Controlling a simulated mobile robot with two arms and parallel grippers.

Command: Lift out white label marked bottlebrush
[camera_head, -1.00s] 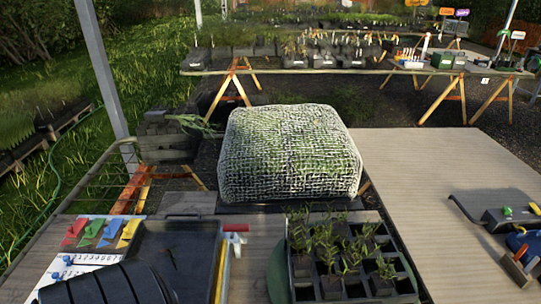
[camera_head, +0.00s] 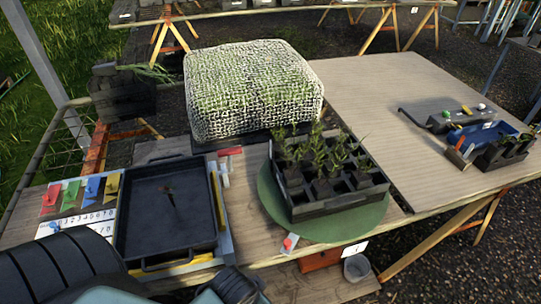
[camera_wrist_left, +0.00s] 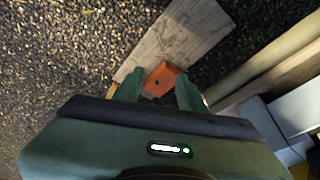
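I cannot read any label as bottlebrush. A small white label (camera_head: 354,249) shows at the table's front edge, and a red-and-white piece (camera_head: 290,243) lies left of it. Plants stand in a black cell tray (camera_head: 340,207) on a round green base (camera_head: 372,222). My left arm comes in at the lower left of the head view; its fingertips are not clear there. My right gripper is not in view.
A black tray (camera_head: 178,250) with a small dark item inside lies at left, beside coloured tags (camera_head: 92,190). A mesh-covered mound (camera_head: 252,90) stands behind. An orange box (camera_head: 318,260) and grey cup (camera_head: 356,268) are below the front edge. The right tabletop (camera_head: 400,110) is mostly clear.

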